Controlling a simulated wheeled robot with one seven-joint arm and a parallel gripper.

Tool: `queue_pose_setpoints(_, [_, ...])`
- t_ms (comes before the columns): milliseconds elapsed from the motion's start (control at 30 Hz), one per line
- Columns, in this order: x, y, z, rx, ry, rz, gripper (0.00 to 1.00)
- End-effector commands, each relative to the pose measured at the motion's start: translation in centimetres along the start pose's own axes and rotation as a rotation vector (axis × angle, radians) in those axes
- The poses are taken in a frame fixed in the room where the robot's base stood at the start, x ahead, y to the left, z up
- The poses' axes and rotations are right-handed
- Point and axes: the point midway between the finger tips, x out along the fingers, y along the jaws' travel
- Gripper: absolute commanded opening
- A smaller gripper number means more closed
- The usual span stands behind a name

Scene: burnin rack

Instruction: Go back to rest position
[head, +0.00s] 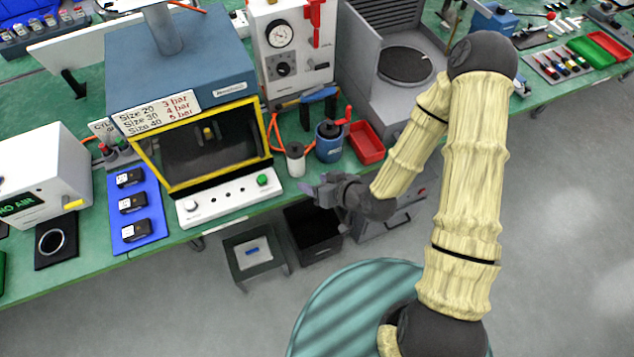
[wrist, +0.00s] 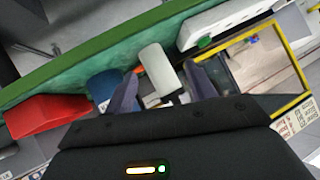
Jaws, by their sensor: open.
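My gripper (head: 318,189) is open in the head view, just off the front edge of the green bench (head: 265,207) and in front of a small white jar (head: 295,162). In the wrist view my gripper (wrist: 163,90) shows two dark fingers spread apart. The white jar (wrist: 158,68) appears beyond and between them, and I see nothing held. My arm in its pale sleeve reaches from the lower right of the head view to the bench.
A yellow-framed test chamber (head: 172,188) stands left of my gripper. A blue pot (head: 329,147) with a red handle and a red tray (head: 366,142) stand behind it. Floor at right is clear.

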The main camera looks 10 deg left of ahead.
Motion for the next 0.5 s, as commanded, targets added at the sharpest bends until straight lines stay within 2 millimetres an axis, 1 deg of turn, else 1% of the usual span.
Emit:
queue_pose_setpoints(367, [-0.01,-0.01,-0.03,0.000,0.000,0.000,0.55])
queue_pose_setpoints(500, [-0.41,0.56,-0.15,-0.014,-0.029,0.017,0.55])
